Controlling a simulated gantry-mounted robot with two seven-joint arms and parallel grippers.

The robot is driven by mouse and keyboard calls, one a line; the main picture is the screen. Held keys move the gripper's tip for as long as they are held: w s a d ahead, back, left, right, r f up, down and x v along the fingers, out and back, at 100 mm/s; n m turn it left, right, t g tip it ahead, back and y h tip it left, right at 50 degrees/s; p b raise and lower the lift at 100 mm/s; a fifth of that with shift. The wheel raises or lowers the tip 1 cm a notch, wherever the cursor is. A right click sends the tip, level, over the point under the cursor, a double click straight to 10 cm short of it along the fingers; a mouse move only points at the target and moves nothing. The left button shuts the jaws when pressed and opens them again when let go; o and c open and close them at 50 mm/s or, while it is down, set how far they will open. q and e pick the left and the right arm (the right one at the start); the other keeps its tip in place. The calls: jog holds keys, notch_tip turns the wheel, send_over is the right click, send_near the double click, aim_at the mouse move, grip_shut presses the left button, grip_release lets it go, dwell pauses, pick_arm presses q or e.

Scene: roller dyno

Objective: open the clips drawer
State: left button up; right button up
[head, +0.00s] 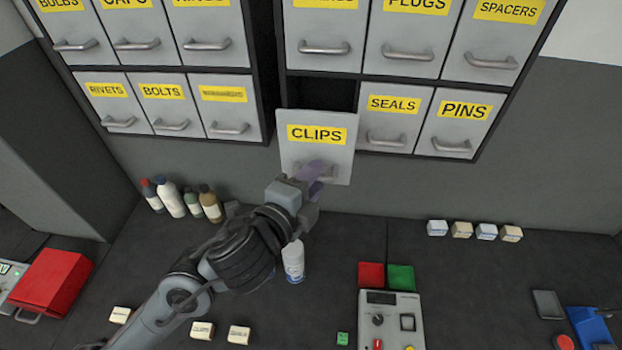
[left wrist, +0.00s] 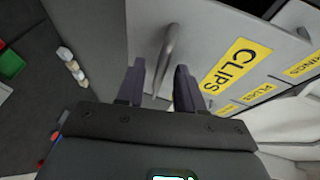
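The clips drawer (head: 317,150) has a grey front with a yellow CLIPS label and stands out from the cabinet. A dark gap shows above and behind its front. My left gripper (head: 314,176) is at its handle and partly hides it in the head view. In the left wrist view the handle (left wrist: 166,58) lies between the two fingers of my left gripper (left wrist: 158,88). Space shows between the handle and each finger, so the gripper looks open around it. The drawer's inside is hidden. My right gripper is not in view.
The seals drawer (head: 392,118) and pins drawer (head: 459,124) are shut to the right. Several bottles (head: 192,203) stand at the wall, and a white spray can (head: 293,262) stands beside my left arm. A control box (head: 391,321) and small boxes (head: 461,230) sit on the bench.

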pick_arm(q)
jog(key=shift+s, duration=0.1)
jog(key=p+v, duration=0.4)
jog(key=v, duration=0.6)
jog(key=shift+s+a+p, duration=0.15)
jog(key=shift+s+p, duration=0.15)
jog(key=shift+p, duration=0.05)
jog(key=shift+r, duration=0.15)
jog(key=s+a+f+n+g+y, duration=0.2)
jog(key=s+a+f+n, duration=0.3)
jog(key=f, duration=0.4)
jog(key=s+a+f+n+g+y+p, duration=0.1)
jog(key=s+a+f+n+g, duration=0.3)
jog(key=f+n, duration=0.4)
jog(key=s+a+f+n+g+y+p, duration=0.1)
jog(key=s+a+f+n+g+y, duration=0.2)
jog(key=f, duration=0.7)
jog(key=s+a+n+g, duration=0.2)
jog(key=s+n, duration=0.2)
jog(key=s, duration=0.1)
jog(key=shift+s+a+y, duration=0.2)
jog(key=shift+a+y, duration=0.1)
jog(key=shift+a, duration=0.05)
